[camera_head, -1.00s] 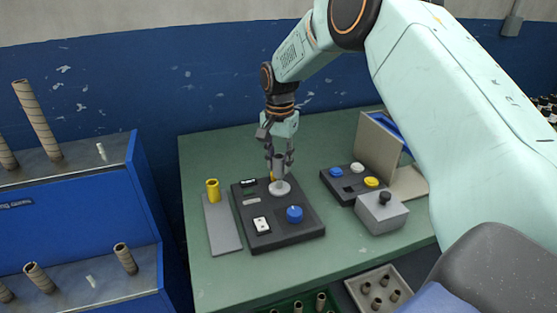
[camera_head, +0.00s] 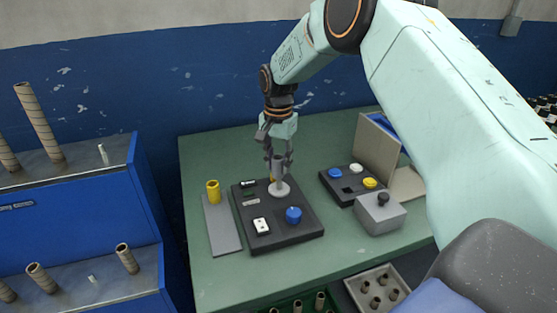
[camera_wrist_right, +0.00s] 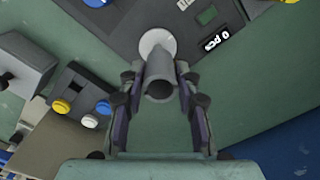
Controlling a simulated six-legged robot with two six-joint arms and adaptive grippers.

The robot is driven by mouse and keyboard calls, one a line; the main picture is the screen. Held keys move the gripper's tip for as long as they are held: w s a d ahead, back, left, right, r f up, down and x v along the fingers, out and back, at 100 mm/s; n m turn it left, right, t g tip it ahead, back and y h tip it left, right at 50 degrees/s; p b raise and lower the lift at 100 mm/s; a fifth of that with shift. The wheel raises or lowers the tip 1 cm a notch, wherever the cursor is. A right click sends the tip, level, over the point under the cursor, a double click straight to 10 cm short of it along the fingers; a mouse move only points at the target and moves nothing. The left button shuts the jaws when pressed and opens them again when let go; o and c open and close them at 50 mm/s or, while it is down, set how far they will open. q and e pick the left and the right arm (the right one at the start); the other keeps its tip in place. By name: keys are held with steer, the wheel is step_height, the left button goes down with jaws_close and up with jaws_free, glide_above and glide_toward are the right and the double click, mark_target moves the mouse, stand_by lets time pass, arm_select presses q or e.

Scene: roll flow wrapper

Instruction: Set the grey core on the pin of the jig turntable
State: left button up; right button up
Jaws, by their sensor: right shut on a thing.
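My right gripper (camera_head: 279,159) is shut on the grey core (camera_head: 278,169), a short upright tube, right above the pale round jig turntable (camera_head: 279,189) on the dark panel. In the right wrist view the core (camera_wrist_right: 160,85) sits between the two fingers of the gripper (camera_wrist_right: 157,90), and the white turntable disc (camera_wrist_right: 157,42) shows just beyond its far end. The pin is hidden, and I cannot tell whether the core is around it or touches the disc. My left gripper is not in view.
The dark panel (camera_head: 290,233) carries a blue knob (camera_head: 293,215) and a white switch (camera_head: 261,226). A yellow tube (camera_head: 213,192) stands on a grey plate (camera_head: 222,228) to the left. A button box (camera_head: 346,194) and a grey box with a black knob (camera_head: 381,214) are to the right.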

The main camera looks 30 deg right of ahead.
mark_target(279, 181)
steer(key=shift+s+d+f+p, duration=0.15)
steer(key=shift+d+f+p, duration=0.05)
steer(key=shift+f+p, duration=0.15)
steer(key=shift+f, duration=0.3)
stand_by(0.5)
steer(key=shift+f, duration=0.3)
steer(key=shift+f, duration=1.15)
stand_by(1.1)
steer(key=o, duration=0.9)
steer(key=shift+f, duration=0.1)
steer(key=shift+o, duration=0.4)
